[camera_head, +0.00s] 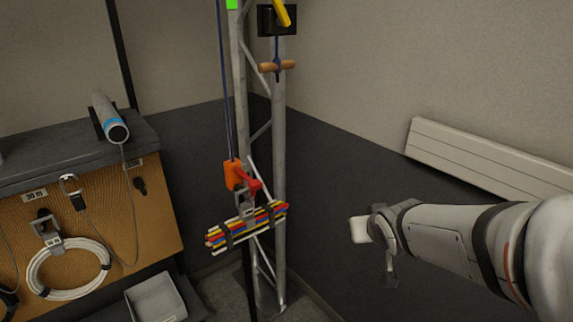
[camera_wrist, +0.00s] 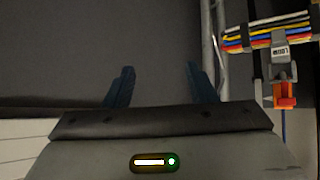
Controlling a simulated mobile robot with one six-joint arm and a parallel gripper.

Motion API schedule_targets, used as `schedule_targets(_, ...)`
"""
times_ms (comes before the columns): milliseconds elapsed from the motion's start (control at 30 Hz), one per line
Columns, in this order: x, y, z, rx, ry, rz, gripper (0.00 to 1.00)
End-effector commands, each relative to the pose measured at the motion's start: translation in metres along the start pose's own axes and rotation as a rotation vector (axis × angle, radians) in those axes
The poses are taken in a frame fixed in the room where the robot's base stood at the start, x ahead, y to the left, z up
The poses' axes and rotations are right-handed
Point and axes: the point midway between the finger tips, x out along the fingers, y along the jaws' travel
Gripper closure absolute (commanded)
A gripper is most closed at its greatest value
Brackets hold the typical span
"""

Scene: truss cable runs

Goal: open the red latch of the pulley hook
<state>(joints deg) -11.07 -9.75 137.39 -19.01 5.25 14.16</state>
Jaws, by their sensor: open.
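The orange pulley hook block (camera_head: 233,175) hangs on dark lines beside the truss, left of centre in the head view. Its red latch (camera_head: 252,186) sticks out at its lower right. A grey hook piece below it carries a strapped bundle of coloured cables (camera_head: 246,227).
The grey truss (camera_head: 279,130) stands right behind the hook. A wooden toggle (camera_head: 277,66) hangs higher up. At left is a workbench (camera_head: 70,150) with a pegboard and white cable coil (camera_head: 68,268); a grey bin (camera_head: 156,300) is below. The space between truss and my arm looks clear.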

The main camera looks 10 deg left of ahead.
Motion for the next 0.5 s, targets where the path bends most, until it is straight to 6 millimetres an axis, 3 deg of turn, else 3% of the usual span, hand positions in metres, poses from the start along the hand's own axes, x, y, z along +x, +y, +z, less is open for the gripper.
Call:
schedule_targets(33, 0.02, -0.021, -0.013, -0.041, 0.073, -0.057, 0.49)
schedule_targets(67, 0.028, -0.029, -0.025, -0.055, 0.132, -0.067, 0.49)
schedule_targets(200, 0.055, -0.09, -0.066, -0.121, 0.371, -0.223, 0.49)
schedule_targets(400, 0.062, -0.172, -0.092, -0.159, 0.617, -0.474, 0.49)
schedule_targets(500, 0.059, -0.198, -0.096, -0.162, 0.689, -0.563, 0.49)
